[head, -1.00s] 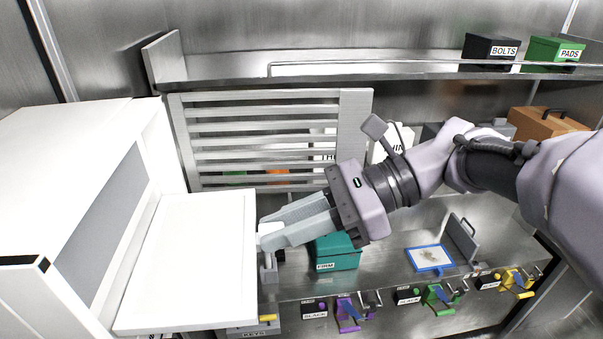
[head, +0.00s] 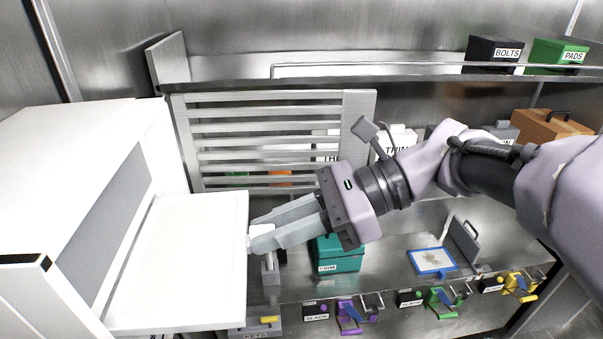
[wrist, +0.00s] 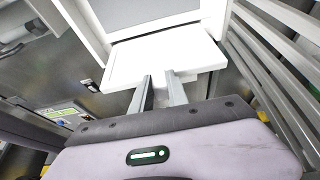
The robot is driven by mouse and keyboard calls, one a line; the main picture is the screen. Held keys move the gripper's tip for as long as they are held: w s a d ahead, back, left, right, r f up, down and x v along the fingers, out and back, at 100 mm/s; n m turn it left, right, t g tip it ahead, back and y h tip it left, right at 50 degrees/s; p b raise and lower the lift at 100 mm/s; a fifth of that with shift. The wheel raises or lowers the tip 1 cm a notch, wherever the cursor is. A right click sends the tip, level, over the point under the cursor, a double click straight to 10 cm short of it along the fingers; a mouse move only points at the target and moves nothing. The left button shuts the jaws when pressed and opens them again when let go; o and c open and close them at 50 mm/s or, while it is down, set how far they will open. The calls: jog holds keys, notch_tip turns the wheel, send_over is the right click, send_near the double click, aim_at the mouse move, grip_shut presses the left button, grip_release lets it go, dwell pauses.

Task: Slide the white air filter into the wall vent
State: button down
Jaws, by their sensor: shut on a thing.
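The white air filter (head: 185,265) is a flat, square slab. It lies level against the lower front of a large white box-shaped housing (head: 55,165), which appears to be the wall vent, with a grey recessed face. The filter's far edge meets the housing under that face; how deep it sits in is hidden. My gripper (head: 255,240) is shut on a small white tab at the filter's near edge. In the wrist view, my gripper's fingers (wrist: 160,80) reach the tab of the filter (wrist: 150,60), below the grey face of the housing (wrist: 150,12).
A slatted metal grille (head: 265,140) stands behind my gripper. A teal box (head: 340,252) and a blue-framed tray (head: 432,262) sit on the metal bench right of it. Several coloured clamps line the front edge. A shelf (head: 400,72) runs above.

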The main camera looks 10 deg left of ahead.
aim_at(158, 247)
jog(key=shift+s+a+b, duration=0.3)
jog(key=shift+s+a, duration=0.3)
jog(key=shift+a, duration=1.85)
jog(key=shift+s+a+b, duration=0.25)
jog(key=shift+s+a, duration=0.3)
jog(key=shift+a, duration=1.9)
jog(key=shift+s+a+b, duration=0.3)
jog(key=shift+s+a, duration=0.3)
jog(key=shift+a, duration=1.85)
jog(key=c, duration=1.2)
grip_release()
jog(key=shift+d, duration=0.1)
jog(key=b+v, duration=0.1)
jog(key=v, duration=1.6)
jog(key=shift+d+b, duration=0.2)
jog(key=shift+b, duration=0.15)
